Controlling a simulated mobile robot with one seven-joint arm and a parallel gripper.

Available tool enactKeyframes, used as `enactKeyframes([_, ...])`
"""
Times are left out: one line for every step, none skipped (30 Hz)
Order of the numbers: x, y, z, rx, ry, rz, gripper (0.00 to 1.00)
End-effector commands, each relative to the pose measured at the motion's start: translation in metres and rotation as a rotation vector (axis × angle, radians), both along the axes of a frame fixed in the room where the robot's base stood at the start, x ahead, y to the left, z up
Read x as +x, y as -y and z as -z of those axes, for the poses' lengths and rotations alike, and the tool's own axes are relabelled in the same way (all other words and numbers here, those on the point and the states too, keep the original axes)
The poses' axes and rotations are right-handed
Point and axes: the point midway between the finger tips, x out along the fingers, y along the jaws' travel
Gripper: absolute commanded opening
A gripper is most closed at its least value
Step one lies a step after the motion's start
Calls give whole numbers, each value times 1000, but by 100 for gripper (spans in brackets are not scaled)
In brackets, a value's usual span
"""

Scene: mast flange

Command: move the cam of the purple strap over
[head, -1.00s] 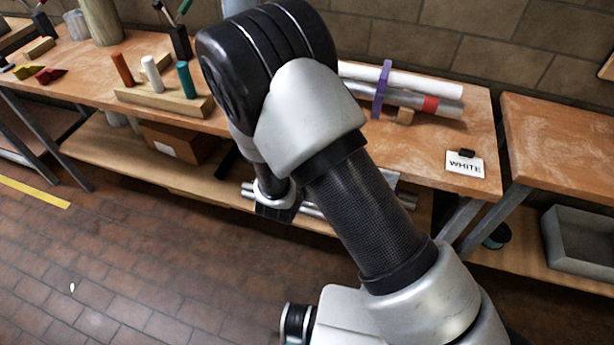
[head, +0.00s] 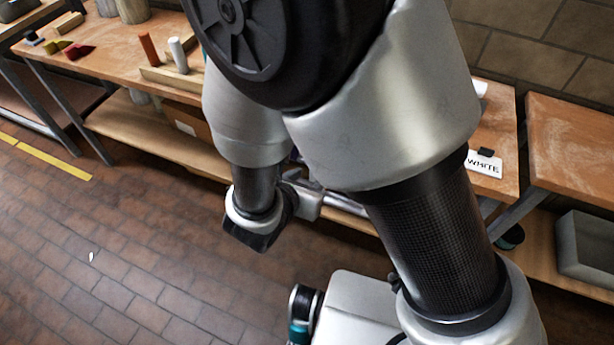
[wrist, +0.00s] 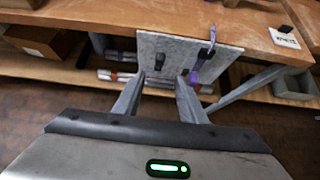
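In the wrist view a purple strap (wrist: 204,62) runs down over the right part of a grey plate (wrist: 179,50) at the bench's front edge. I cannot make out which part is the cam. A small black piece (wrist: 160,61) is on the plate left of the strap. My gripper (wrist: 161,77) is open and empty, its two fingers apart and pointing at the plate, with the strap to the right.
A "WHITE" card (head: 484,164) lies on the bench (head: 496,125) at right. Orange and white pegs (head: 178,55) stand in a wooden block at left. A grey bin (head: 588,247) sits on the right lower shelf. The floor (head: 110,255) at left is mostly clear.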

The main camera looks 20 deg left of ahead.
Motion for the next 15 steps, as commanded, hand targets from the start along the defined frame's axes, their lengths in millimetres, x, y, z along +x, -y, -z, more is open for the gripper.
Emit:
enactKeyframes([-1, 0, -1, 0, 0, -1, 38])
enactKeyframes([-2, 0, -2, 0, 0, -1, 38])
enactKeyframes([-2, 0, -2, -1, 0, -1, 38])
enactKeyframes([-2, 0, -2, -1, 0, -1, 38])
enactKeyframes([-2, 0, -2, -1, 0, -1, 38])
enactKeyframes([-2, 0, -2, -1, 0, -1, 38])
enactKeyframes([-2, 0, -2, -1, 0, -1, 38])
enactKeyframes([-2, 0, -1, -1, 0, -1, 38])
enactKeyframes([-2, 0, -1, -1, 0, -1, 36])
enactKeyframes([-2, 0, -1, -1, 0, -1, 31])
enactKeyframes([-2, 0, 1, -2, 2, 1, 26])
enactKeyframes([-2, 0, 5, -6, 9, 5, 19])
enactKeyframes([-1, 0, 10, -11, 17, 10, 14])
enactKeyframes([0, 0, 17, -17, 31, 18, 9])
enactKeyframes([1, 0, 28, -26, 56, 33, 2])
